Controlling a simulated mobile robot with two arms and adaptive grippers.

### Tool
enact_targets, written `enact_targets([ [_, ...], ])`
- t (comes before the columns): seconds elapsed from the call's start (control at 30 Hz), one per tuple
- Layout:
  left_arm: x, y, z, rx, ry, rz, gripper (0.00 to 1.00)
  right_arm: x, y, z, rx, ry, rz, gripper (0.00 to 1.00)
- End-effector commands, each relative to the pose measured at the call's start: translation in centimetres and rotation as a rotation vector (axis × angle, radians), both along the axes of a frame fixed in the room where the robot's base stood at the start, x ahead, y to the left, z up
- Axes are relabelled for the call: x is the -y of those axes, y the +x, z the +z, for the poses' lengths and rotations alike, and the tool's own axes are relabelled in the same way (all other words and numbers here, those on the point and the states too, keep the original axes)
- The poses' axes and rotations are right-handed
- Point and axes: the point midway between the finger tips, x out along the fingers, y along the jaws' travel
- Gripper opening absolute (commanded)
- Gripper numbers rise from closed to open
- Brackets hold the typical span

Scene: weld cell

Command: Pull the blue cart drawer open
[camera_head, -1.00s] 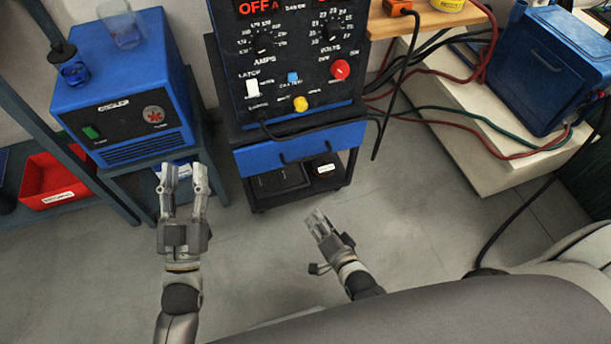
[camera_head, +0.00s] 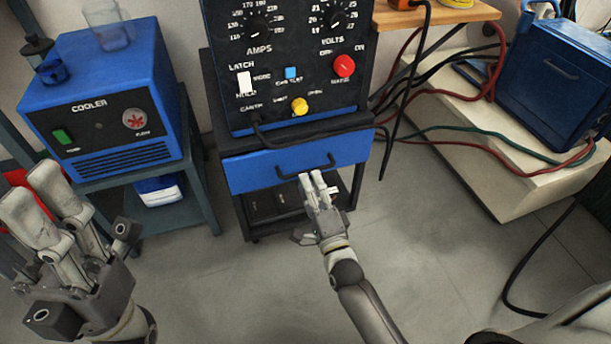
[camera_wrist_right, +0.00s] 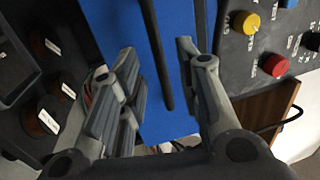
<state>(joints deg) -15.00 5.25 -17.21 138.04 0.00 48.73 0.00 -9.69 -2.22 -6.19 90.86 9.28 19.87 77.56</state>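The blue drawer (camera_head: 248,172) is in the cart (camera_head: 231,138) under the black control panel, and its front looks flush with the cart. Its black bar handle (camera_head: 306,168) runs across the front. My right gripper (camera_head: 312,178) is just below and in front of the handle. In the right wrist view, its open fingers (camera_wrist_right: 155,72) stand on either side of the handle bar (camera_wrist_right: 157,50), with a gap to it; contact is not visible. My left gripper (camera_head: 30,190) is open and empty at the lower left, away from the drawer.
A blue cooler (camera_head: 100,105) stands on a stand at the left. A black cable (camera_head: 290,137) droops above the drawer. Dark boxes (camera_head: 270,205) sit on the cart's lower shelf. Hoses and a pale block (camera_head: 500,185) are at the right. The floor before the cart is clear.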

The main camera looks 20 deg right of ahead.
Motion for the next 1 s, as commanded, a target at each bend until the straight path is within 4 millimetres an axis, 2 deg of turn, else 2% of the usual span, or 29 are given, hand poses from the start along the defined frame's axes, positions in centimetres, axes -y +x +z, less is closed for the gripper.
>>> enact_targets([
  [0.1,0.1,0.1,0.0,0.024,0.001,0.002,0.4,-0.1,2.1,0.2,0.001,0.001,-0.001,0.32],
  [0.23,0.1,0.3,0.3,0.039,0.004,0.002,0.4,-0.1,3.6,0.5,0.0,-0.001,0.0,0.32],
  [0.4,0.2,0.3,0.6,0.048,0.004,0.003,0.4,-0.2,4.3,0.7,-0.002,-0.002,0.0,0.32],
  [0.63,0.2,0.3,0.7,0.048,0.004,0.003,0.4,-0.2,4.3,0.7,-0.003,-0.001,0.0,0.32],
  [0.9,0.2,0.3,0.7,0.049,0.004,0.003,0.4,-0.2,4.3,0.7,-0.003,-0.001,0.0,0.0],
  [1.0,0.2,0.3,0.7,0.049,0.004,0.003,0.4,-0.2,4.3,0.7,-0.003,-0.001,0.0,0.0],
])
